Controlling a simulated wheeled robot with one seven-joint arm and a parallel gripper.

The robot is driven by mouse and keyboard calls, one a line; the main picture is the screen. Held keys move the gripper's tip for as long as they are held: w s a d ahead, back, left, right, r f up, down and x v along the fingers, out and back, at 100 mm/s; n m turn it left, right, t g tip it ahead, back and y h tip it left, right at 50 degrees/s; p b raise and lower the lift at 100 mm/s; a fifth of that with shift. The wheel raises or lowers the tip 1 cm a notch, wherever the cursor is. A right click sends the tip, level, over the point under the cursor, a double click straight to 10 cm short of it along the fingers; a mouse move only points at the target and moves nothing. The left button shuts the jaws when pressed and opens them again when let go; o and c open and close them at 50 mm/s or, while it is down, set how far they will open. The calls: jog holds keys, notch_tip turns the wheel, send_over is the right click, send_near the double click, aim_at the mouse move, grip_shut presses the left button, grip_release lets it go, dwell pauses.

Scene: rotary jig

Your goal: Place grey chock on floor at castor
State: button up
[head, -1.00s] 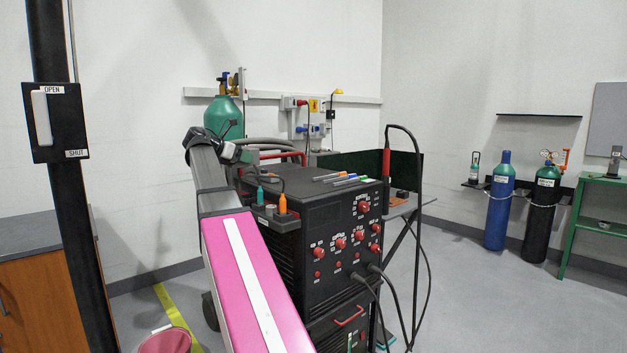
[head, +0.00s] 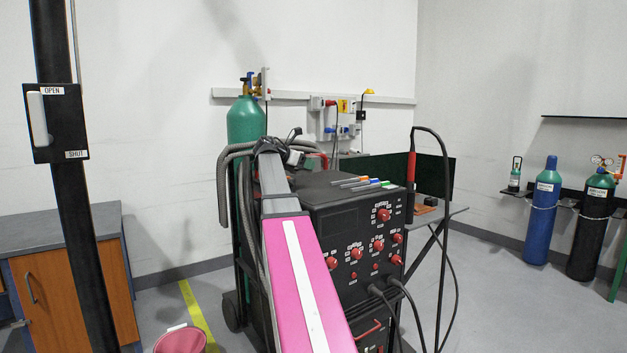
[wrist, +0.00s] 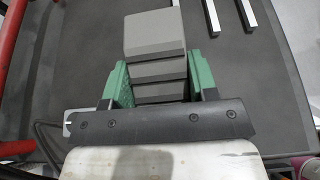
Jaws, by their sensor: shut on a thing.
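My gripper (wrist: 160,64) has green fingers and is shut on the grey chock (wrist: 154,34), a stepped block held between them in the wrist view. A dark flat surface lies behind the chock. In the head view my pink arm reaches toward the black welding machine (head: 345,217); the gripper and chock cannot be made out there. A dark wheel (head: 232,311) shows low at the left of the machine's cart. Any castor at the cart's front is hidden by my arm or out of frame.
A pink bucket (head: 180,341) stands on the floor beside a yellow line (head: 196,308). A black post with an OPEN/SHUT box (head: 56,122) and a wooden cabinet (head: 75,295) are at left. Cables hang before the machine. Grey floor (head: 500,300) is clear at right.

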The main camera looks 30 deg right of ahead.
aim_at(312, 187)
jog(key=x, duration=0.3)
jog(key=shift+s+d+f, duration=0.15)
jog(key=shift+f, duration=2.2)
jog(key=o, duration=1.1)
jog(key=shift+f, duration=0.1)
